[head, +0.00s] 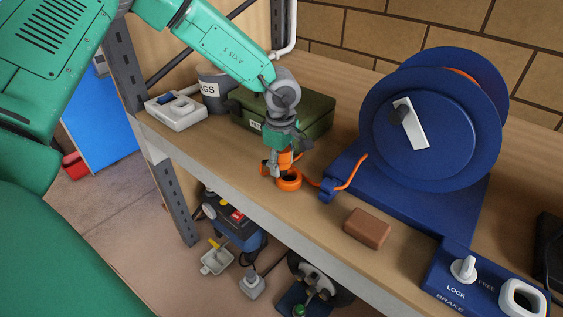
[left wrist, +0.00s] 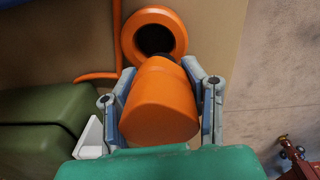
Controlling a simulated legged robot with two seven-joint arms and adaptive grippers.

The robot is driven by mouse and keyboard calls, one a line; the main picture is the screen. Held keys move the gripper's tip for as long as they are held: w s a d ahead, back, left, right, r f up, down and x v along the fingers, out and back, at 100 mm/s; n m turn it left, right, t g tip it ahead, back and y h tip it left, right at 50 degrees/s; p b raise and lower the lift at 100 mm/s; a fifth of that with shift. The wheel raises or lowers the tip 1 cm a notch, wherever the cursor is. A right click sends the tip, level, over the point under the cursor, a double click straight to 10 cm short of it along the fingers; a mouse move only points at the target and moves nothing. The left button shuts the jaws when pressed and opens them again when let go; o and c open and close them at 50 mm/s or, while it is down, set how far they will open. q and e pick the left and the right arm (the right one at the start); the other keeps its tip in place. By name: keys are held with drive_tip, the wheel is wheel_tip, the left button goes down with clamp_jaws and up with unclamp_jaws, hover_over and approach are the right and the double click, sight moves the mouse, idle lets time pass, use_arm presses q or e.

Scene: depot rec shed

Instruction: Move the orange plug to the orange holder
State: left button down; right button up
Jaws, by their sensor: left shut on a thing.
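The orange plug (left wrist: 160,102) is between the fingers of my left gripper (left wrist: 163,90), which is shut on it. In the head view, the plug (head: 285,157) shows partly between the fingers of my left gripper (head: 277,165). The orange holder (head: 290,182) is a ring on the bench top, directly under the gripper. In the left wrist view, the holder (left wrist: 178,29) shows a dark round opening just beyond the plug. The plug's far end overlaps the holder's near rim; I cannot tell whether it touches or enters it. My right gripper is out of view.
A blue cable reel (head: 430,130) stands to the right, with an orange cable (head: 352,175) at its base. A brown block (head: 368,228) lies near the front edge. A green case (head: 310,117) stands close behind the gripper. A grey-white box (head: 176,112) is further left.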

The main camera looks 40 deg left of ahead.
use_arm(q)
drive_tip(key=shift+s+a+f, duration=0.1)
drive_tip(key=shift+s+f, duration=0.25)
drive_tip(key=shift+f, duration=0.3)
drive_tip(key=c, duration=0.9)
unclamp_jaws()
drive_tip(key=shift+w+a+f, duration=0.1)
drive_tip(key=shift+w+f, duration=0.05)
drive_tip(key=shift+w, duration=0.25)
drive_tip(key=shift+a+r, duration=0.1)
drive_tip(key=shift+r, duration=0.55)
wheel_tip(320, 180, up, 11)
drive_tip(key=shift+f, duration=0.15)
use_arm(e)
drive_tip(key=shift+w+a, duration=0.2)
